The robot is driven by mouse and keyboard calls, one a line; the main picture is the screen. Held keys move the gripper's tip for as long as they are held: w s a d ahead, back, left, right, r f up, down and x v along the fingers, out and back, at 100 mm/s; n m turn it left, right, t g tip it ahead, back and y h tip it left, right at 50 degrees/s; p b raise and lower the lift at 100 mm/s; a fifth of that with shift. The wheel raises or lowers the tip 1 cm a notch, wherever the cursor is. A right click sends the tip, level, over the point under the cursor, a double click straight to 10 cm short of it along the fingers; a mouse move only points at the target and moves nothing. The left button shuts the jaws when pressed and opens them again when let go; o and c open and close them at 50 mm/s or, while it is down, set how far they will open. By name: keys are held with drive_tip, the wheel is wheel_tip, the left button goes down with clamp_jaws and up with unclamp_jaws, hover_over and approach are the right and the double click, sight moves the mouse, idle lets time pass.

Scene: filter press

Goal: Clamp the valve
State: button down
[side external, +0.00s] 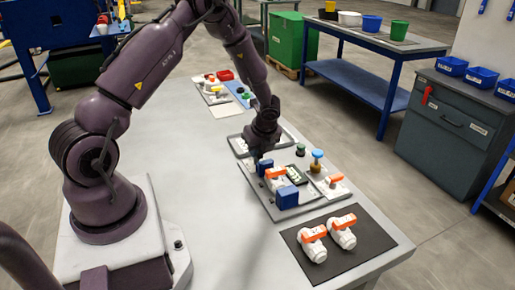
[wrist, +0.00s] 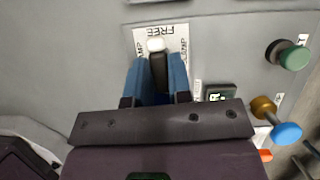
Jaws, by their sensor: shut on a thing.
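A white valve with an orange handle (side external: 276,174) sits on the grey tray between two blue blocks, a rear one (side external: 264,165) and a front one (side external: 287,197). My gripper (side external: 257,154) is low at the rear of this fixture. The lever lies over a white plate (wrist: 176,40) lettered "FREE", with side lettering partly hidden. The lever's base and the valve are hidden by my gripper in the wrist view.
Two more white valves with orange handles (side external: 328,236) lie on a black mat (side external: 365,241) at the table's near right. A blue-topped brass knob (side external: 317,158), a green knob (side external: 300,149) and a small panel with an orange handle (side external: 334,181) stand right of my gripper. The table's left middle is clear.

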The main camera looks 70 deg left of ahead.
drive_tip(key=n, duration=0.2)
drive_tip(key=n+g, duration=0.1)
drive_tip(key=shift+w+n+h, duration=0.2)
drive_tip(key=shift+n+h, duration=0.1)
drive_tip(key=shift+n, duration=0.1)
drive_tip(key=n+g, duration=0.1)
drive_tip(key=n, duration=0.1)
drive_tip(key=n+h, duration=0.1)
drive_tip(key=n, duration=0.1)
drive_tip(key=shift+w+n+g, duration=0.1)
drive_tip(key=shift+n+g, duration=0.2)
drive_tip(key=shift+g, duration=0.1)
drive_tip(key=n, duration=0.2)
drive_tip(key=n+g+h, duration=0.1)
drive_tip(key=n, duration=0.1)
drive_tip(key=shift+w+a+n, duration=0.1)
drive_tip(key=shift+a+n, duration=0.05)
drive_tip(key=shift+n, duration=0.15)
drive_tip(key=shift+a+n+h, duration=0.1)
drive_tip(key=shift+n+h, duration=0.9)
drive_tip(key=shift+n, duration=1.1)
drive_tip(key=c, duration=1)
unclamp_jaws()
drive_tip(key=shift+a, duration=0.1)
drive_tip(key=shift+c, duration=0.2)
drive_tip(key=v, duration=1.3)
drive_tip(key=shift+w, duration=0.1)
